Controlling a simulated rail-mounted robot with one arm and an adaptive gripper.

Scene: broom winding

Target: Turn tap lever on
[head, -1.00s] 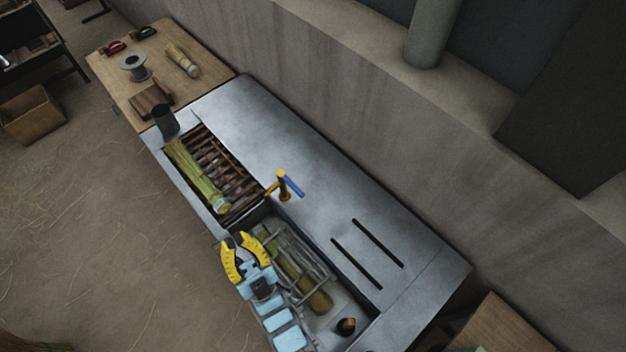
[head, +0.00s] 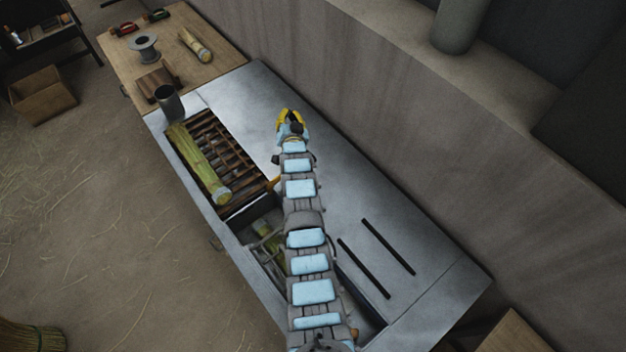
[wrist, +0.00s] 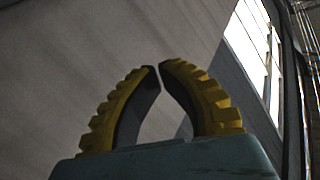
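The tap (head: 273,183) shows in the head view only as a short piece of its yellow-orange spout at the sink's edge, left of my arm. Its blue lever is hidden behind my arm. My gripper (head: 289,112), with yellow ribbed fingers, is past the tap, over the far part of the metal counter (head: 345,195). In the wrist view my gripper (wrist: 159,67) has its fingertips almost touching, with only a thin gap and nothing held between them. The wrist view shows neither tap nor lever. Whether my arm touches the lever cannot be told.
A green-yellow bundle (head: 200,165) lies on the slatted rack (head: 235,155) left of my arm. The sink (head: 262,210) is partly covered by my arm. A dark cup (head: 169,103) stands at the counter's left end. The wall (head: 375,125) rises behind the counter.

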